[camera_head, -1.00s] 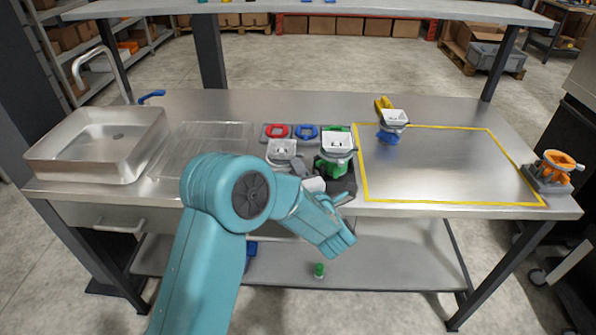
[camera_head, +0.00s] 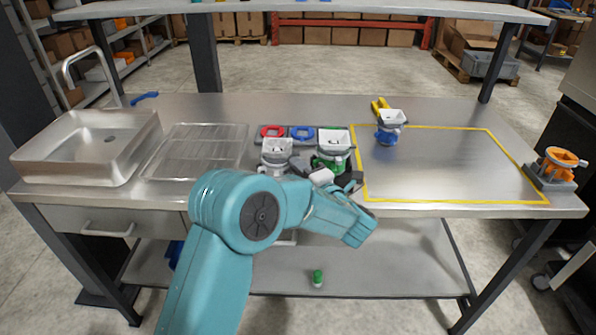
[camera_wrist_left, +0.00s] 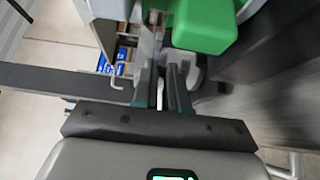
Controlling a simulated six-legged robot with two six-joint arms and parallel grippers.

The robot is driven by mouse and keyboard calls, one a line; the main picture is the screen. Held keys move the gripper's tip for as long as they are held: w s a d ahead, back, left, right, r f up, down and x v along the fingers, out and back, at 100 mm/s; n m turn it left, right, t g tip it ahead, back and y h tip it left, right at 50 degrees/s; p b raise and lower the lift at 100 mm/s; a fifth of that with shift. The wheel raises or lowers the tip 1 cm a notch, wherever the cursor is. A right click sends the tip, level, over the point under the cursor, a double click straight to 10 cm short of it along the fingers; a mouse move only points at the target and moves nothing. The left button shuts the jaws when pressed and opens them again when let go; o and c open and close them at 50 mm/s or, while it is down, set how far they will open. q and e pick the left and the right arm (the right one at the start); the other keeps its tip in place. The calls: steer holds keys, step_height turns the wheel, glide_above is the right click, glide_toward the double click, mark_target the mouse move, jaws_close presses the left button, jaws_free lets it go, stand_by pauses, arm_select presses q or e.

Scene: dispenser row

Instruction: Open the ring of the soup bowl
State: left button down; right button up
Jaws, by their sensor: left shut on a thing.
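A dispenser with a green body and a white square hopper (camera_head: 333,142) stands upright near the middle of the table's front half; its green body also shows in the left wrist view (camera_wrist_left: 203,22). My left gripper (camera_wrist_left: 169,85) is shut on a small grey part beside the green body, mostly hidden between the fingers. In the head view my left wrist and forearm cover the area in front of this dispenser. No plain soup bowl or ring can be singled out for certain. My right gripper is not in view.
A white-hopper dispenser (camera_head: 277,150) stands close on the left. A blue one (camera_head: 388,130) stands inside the yellow-taped area, an orange one (camera_head: 557,168) at the right edge. A steel sink (camera_head: 60,160) is at left. The taped area's middle is free.

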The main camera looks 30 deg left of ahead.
arm_select(q)
steer(key=c, duration=1.4)
jaws_free()
steer(key=b+v, duration=0.2)
steer(key=v, duration=1.4)
steer(key=shift+s+d, duration=0.1)
steer(key=shift+d, duration=0.1)
